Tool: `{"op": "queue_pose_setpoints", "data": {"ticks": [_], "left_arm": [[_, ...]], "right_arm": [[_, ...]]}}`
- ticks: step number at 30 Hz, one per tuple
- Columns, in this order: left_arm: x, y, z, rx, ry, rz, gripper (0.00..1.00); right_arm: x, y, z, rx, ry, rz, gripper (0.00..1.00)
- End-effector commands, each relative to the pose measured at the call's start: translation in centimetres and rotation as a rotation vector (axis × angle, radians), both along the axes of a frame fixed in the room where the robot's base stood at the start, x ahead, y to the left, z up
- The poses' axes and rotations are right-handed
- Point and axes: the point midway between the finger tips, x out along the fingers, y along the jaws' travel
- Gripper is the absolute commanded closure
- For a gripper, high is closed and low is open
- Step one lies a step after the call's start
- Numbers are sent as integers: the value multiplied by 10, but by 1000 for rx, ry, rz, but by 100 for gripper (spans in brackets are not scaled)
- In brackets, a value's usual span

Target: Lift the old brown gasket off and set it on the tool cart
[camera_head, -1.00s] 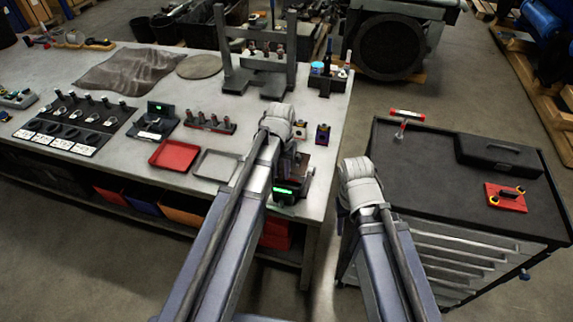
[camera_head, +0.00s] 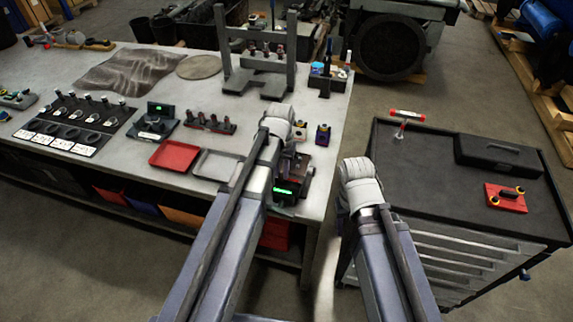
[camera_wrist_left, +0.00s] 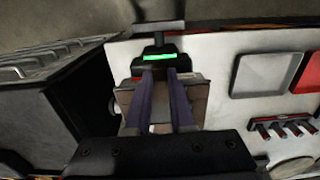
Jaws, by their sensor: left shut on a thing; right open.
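My left gripper (camera_wrist_left: 161,76) points down over a small stand with a green-lit display (camera_wrist_left: 159,57) at the bench's front right corner. It is shut on the brown gasket (camera_wrist_left: 199,96), whose brown surface shows on both sides of the fingers. The gasket's edges and any gap beneath it are hard to make out. In the head view my left wrist hides the fingers, and a brown patch shows to its right. My right gripper (camera_head: 347,203) hangs beside the tool cart's left edge, open, its fingers mostly hidden by the wrist. The tool cart (camera_head: 425,185) has a dark top.
The cart top holds a black case (camera_head: 499,155), a red block (camera_head: 506,198) and a red-and-white T-handled tool (camera_head: 406,116). Its middle is clear. A red tray (camera_head: 174,154) and a grey tray (camera_head: 216,165) lie left of my left arm. A grey press frame (camera_head: 262,65) stands behind.

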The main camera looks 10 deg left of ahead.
Motion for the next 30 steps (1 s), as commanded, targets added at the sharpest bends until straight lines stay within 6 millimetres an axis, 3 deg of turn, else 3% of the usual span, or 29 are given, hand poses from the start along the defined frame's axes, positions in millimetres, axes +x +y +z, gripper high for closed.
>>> {"op": "queue_pose_setpoints", "data": {"ticks": [19,30], "left_arm": [[0,0,3,0,0,0,100],[0,0,41,0,0,0,100]], "right_arm": [[0,0,3,0,0,0,50],[0,0,41,0,1,2,50]]}}
